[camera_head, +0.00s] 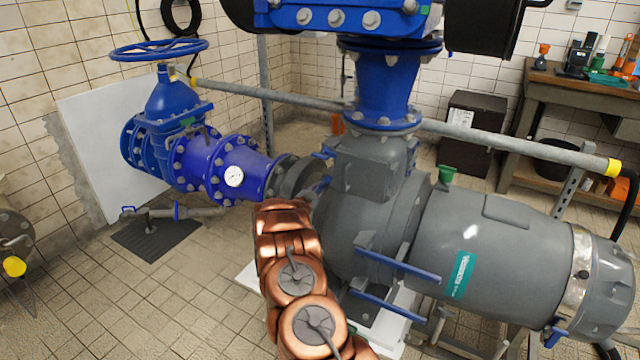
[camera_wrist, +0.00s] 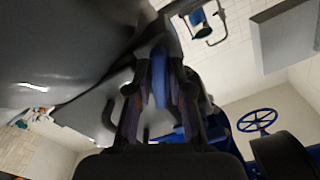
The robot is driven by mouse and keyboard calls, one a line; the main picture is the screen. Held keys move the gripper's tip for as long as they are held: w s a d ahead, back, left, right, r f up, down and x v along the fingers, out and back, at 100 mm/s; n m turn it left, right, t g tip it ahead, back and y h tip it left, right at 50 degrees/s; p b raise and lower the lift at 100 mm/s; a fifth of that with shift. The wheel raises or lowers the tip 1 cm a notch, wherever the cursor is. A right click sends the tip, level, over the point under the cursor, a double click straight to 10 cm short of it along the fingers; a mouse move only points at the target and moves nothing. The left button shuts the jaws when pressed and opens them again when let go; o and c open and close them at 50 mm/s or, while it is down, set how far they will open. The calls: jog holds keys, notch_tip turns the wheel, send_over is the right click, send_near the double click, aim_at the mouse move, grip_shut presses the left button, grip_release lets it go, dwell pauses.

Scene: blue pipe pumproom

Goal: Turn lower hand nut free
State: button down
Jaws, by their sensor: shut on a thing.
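The grey pump (camera_head: 375,190) fills the middle of the head view, with my copper-coloured arm reaching up to its left flange. My gripper (camera_wrist: 160,95) shows in the wrist view with its two dark fingers closed on a narrow blue piece, which I take for the lower hand nut (camera_wrist: 160,75). In the head view my arm and the pump flange mostly hide the gripper and this nut. Another blue hand nut (camera_head: 325,153) sits higher on the flange. Whether the held nut is loose on its thread cannot be seen.
Blue bars (camera_head: 400,264) stick out from the pump's front. A grey rail (camera_head: 500,142) crosses behind. Tiled floor (camera_head: 190,300) is free at front left.

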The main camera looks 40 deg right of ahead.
jog(key=n+p, duration=0.1)
jog(key=n, duration=0.2)
jog(key=shift+p, duration=0.4)
jog(key=shift+n+p, duration=0.45)
jog(key=shift+n, duration=0.85)
jog(key=c, duration=1.2)
grip_release()
jog(key=v, duration=1.2)
